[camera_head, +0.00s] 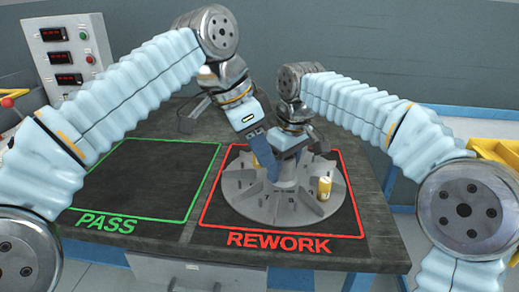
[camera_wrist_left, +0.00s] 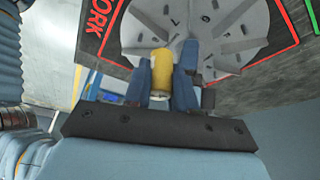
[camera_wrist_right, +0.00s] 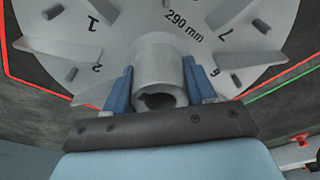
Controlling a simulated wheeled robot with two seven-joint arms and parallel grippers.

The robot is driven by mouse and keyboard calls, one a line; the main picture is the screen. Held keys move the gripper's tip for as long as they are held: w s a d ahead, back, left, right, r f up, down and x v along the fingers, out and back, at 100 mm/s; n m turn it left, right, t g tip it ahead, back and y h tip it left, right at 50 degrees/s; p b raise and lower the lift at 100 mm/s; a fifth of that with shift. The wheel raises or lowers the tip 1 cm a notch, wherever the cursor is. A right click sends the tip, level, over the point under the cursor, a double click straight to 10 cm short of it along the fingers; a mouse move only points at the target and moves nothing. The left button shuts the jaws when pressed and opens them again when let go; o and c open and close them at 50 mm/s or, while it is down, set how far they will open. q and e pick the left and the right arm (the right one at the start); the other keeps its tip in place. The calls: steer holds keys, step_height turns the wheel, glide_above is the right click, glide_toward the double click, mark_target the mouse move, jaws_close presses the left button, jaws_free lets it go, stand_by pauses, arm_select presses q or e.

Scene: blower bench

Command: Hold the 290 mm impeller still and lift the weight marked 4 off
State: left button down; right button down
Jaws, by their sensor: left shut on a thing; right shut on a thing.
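The grey finned impeller (camera_head: 240,190) lies in the red REWORK square. It also shows in the left wrist view (camera_wrist_left: 240,40) and, marked 290 mm, in the right wrist view (camera_wrist_right: 140,25). My right gripper (camera_wrist_right: 158,75) is shut on its raised hub (camera_wrist_right: 158,65). My left gripper (camera_wrist_left: 162,62) is shut on a brass-yellow cylindrical weight (camera_wrist_left: 162,78); its number is not readable and I cannot tell whether it touches the disc. The head view shows a brass weight (camera_head: 324,189) upright right of the hub; I cannot tell if it is the same one.
The green PASS square (camera_head: 140,185) on the dark bench is empty. A control box (camera_head: 68,55) with red displays stands at the back left. Yellow bins show at the right (camera_head: 495,128) and far left edges. Both my arms crowd the space above the impeller.

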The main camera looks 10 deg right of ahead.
arm_select(q)
steer(key=shift+r, duration=2.1)
arm_select(e)
steer(key=shift+d+f, duration=0.1)
steer(key=shift+f, duration=0.2)
steer(key=shift+c, duration=1.9)
jaws_free()
steer(key=shift+o, duration=0.5)
steer(key=shift+r, duration=0.1)
steer(key=shift+r, duration=0.2)
